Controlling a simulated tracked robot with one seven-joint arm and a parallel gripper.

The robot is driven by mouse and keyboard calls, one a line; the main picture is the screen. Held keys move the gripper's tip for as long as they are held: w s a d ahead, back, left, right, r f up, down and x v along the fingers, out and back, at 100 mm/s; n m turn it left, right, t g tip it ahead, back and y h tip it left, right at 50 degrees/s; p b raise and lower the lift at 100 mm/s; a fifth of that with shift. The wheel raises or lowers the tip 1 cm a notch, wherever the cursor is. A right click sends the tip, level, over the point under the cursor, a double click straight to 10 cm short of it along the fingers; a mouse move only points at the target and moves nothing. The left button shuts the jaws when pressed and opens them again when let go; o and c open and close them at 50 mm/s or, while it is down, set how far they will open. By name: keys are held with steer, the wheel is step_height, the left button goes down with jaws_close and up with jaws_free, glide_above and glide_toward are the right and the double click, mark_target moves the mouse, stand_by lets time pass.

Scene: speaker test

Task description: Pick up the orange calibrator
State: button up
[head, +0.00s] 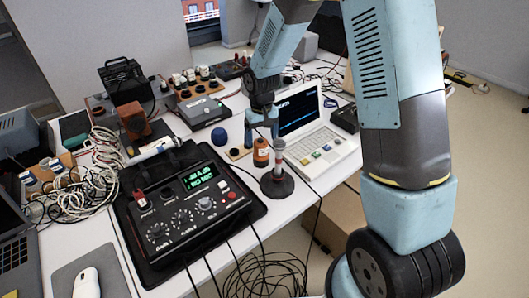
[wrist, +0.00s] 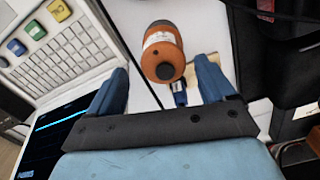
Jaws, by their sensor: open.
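The orange calibrator (head: 261,152) is a small upright cylinder on the white table, left of the white laptop-like device. In the wrist view the calibrator (wrist: 161,42) shows from above, with a white label and a dark round end. My gripper (head: 262,134) is just above and around its top in the head view. In the wrist view my gripper's (wrist: 162,66) blue fingers are spread apart, with the calibrator in line with the gap between them. A clear gap shows on each side, and nothing is held. Whether the fingertips reach down beside it I cannot tell.
A stand with a round black base (head: 277,184) is close in front of the calibrator. The white device (head: 318,150) with keys and screen is close on the right. A blue dome (head: 220,136) is to the left, and a black instrument (head: 190,208) lies front left.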

mark_target(261, 152)
steer(key=shift+s+a+f, duration=0.1)
steer(key=shift+s+f, duration=0.05)
steer(key=shift+f, duration=1)
steer(key=shift+s+a+f, duration=0.1)
steer(key=shift+s+f, duration=0.05)
steer(key=shift+f, duration=1)
steer(key=c, duration=1.3)
steer(key=shift+r, duration=0.1)
steer(key=shift+c, duration=0.2)
